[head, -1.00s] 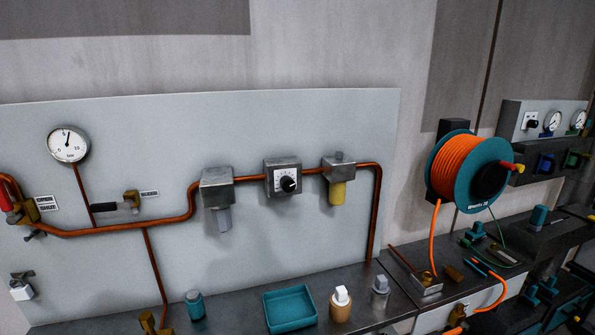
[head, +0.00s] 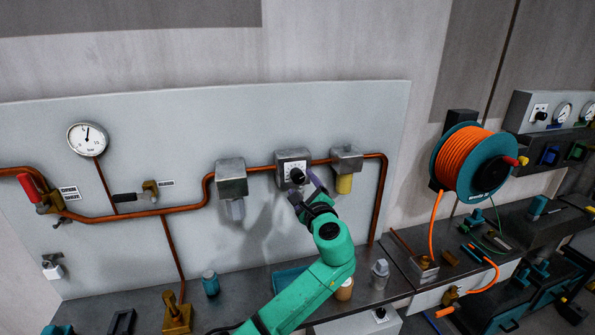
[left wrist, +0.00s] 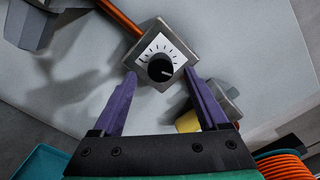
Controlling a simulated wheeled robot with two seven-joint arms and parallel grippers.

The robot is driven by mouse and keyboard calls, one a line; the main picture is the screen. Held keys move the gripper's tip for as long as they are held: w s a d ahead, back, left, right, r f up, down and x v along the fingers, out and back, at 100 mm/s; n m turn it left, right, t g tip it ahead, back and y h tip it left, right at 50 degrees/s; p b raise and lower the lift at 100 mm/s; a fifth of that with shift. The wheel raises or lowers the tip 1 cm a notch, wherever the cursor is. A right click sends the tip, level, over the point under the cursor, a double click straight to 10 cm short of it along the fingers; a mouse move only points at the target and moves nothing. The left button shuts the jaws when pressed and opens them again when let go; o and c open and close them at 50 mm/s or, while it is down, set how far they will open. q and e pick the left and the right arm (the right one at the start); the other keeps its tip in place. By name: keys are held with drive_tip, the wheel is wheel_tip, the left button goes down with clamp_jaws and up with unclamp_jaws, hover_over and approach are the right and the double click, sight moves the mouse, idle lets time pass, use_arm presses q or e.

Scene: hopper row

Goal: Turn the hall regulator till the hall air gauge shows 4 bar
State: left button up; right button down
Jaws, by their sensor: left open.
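The hall regulator (head: 292,158) is a grey box on the copper pipe with a white dial plate and a black knob (head: 297,175). In the left wrist view the knob (left wrist: 160,70) has a light pointer mark, with scale ticks above it. My left gripper (head: 305,188) is open in front of the regulator. In the left wrist view its two purple fingers (left wrist: 160,80) stand on either side of the knob, apart from it. The round air gauge (head: 87,138) hangs on the panel at left, its needle near upright; its numbers are too small to read.
A grey filter housing (head: 231,177) sits left of the regulator, and a yellow-bowled unit (head: 345,183) close on its right. A red-handled valve (head: 30,187) and a black-handled valve (head: 150,190) are farther left. An orange hose reel (head: 463,160) is at right.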

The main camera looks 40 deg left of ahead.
sight(298, 180)
use_arm(q)
drive_tip(key=p+x, duration=0.1)
drive_tip(key=x, duration=0.4)
clamp_jaws()
drive_tip(key=shift+f, duration=0.1)
drive_tip(key=shift+f+n+b, duration=0.15)
drive_tip(key=shift+n+b, duration=0.55)
drive_tip(key=shift+b, duration=0.25)
drive_tip(key=n+b, duration=0.2)
drive_tip(key=b, duration=0.1)
drive_tip(key=n+b, duration=0.6)
drive_tip(key=shift+s+f+b, duration=0.1)
drive_tip(key=shift+f+b, duration=0.15)
drive_tip(key=shift+b, duration=0.15)
drive_tip(key=shift+r+n+b, duration=0.15)
drive_tip(key=shift+n+b, duration=1.45)
drive_tip(key=shift+n, duration=0.4)
